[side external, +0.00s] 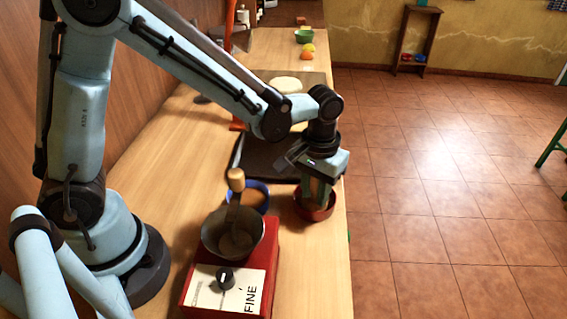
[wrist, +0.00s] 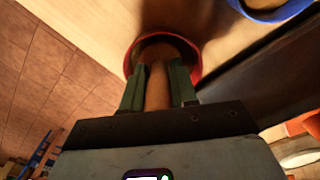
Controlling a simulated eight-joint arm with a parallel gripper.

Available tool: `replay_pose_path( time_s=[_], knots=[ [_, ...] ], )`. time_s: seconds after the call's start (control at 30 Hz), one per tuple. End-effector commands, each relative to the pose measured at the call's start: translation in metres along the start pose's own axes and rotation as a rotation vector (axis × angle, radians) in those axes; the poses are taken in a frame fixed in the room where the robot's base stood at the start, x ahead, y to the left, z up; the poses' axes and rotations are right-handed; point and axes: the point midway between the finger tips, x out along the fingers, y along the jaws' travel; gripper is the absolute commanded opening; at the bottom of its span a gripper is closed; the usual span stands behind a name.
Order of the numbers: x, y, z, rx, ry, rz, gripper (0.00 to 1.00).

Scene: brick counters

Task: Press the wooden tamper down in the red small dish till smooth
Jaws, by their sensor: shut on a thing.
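The red small dish (side external: 312,214) sits on the wooden counter near its right edge. Its red rim also shows in the wrist view (wrist: 128,66). My gripper (side external: 318,193) points down over the dish. In the wrist view my gripper (wrist: 157,76) is shut on the wooden tamper (wrist: 157,92), a brown shaft between its two green fingers. The tamper's lower end is inside the dish's outline. The fingers and tamper hide most of the dish's contents, so I cannot tell how smooth they are or whether the tamper touches them.
A blue bowl (side external: 264,188) with brown contents stands left of the dish. A red grinder (side external: 206,262) with a metal hopper (side external: 212,236) is in front. The counter drops off to the tiled floor at right.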

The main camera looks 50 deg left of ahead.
Motion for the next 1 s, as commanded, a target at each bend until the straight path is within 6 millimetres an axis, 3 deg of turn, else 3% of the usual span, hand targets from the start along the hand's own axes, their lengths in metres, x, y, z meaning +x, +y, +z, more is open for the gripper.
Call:
replay_pose_path(
  time_s=[0.2,0.47,1.0],
  knots=[
    [-0.015,0.000,0.000,0.000,0.000,0.000,0.00],
    [-0.017,0.000,0.000,0.000,0.000,0.000,0.00],
    [0.004,0.000,0.000,0.000,0.000,0.000,0.00]
  ],
)
